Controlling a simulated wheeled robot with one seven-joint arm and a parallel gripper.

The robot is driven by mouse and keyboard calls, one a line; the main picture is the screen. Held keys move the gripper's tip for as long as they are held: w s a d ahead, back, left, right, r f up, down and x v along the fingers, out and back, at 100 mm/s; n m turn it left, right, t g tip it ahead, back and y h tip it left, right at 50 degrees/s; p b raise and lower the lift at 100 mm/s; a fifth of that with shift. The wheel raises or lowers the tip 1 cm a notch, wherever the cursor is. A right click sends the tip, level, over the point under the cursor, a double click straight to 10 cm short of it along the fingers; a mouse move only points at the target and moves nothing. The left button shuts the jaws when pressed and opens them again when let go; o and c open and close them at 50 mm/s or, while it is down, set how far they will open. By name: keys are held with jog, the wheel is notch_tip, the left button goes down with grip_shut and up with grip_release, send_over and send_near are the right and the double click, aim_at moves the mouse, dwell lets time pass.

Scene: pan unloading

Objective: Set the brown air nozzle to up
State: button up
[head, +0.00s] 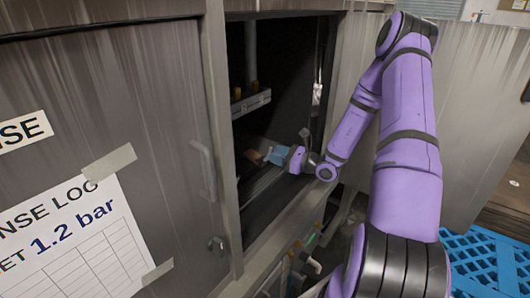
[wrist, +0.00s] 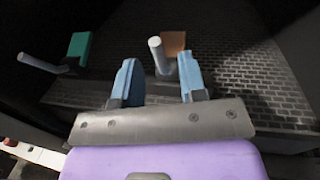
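The brown air nozzle shows in the wrist view as a brown block (wrist: 174,42) with a pale grey tube (wrist: 157,55) beside it. The tube stands nearly upright in that picture, leaning a little left. My gripper (wrist: 157,66) has its two blue fingers spread apart. The tube appears in the gap between them, nearer the right finger; I see no clear contact. In the head view my gripper (head: 277,155) is inside the dark cabinet opening, with a small brown block (head: 253,157) just left of it.
A green block (wrist: 78,45) with a grey tube (wrist: 38,63) pointing left sits at left in the wrist view. A brick-patterned surface (wrist: 245,75) lies behind. In the head view a grey box (head: 251,103) hangs above my gripper, and the cabinet frame (head: 222,130) borders the opening.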

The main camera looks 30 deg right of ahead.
aim_at(265, 158)
jog(key=shift+x, duration=2.5)
grip_shut()
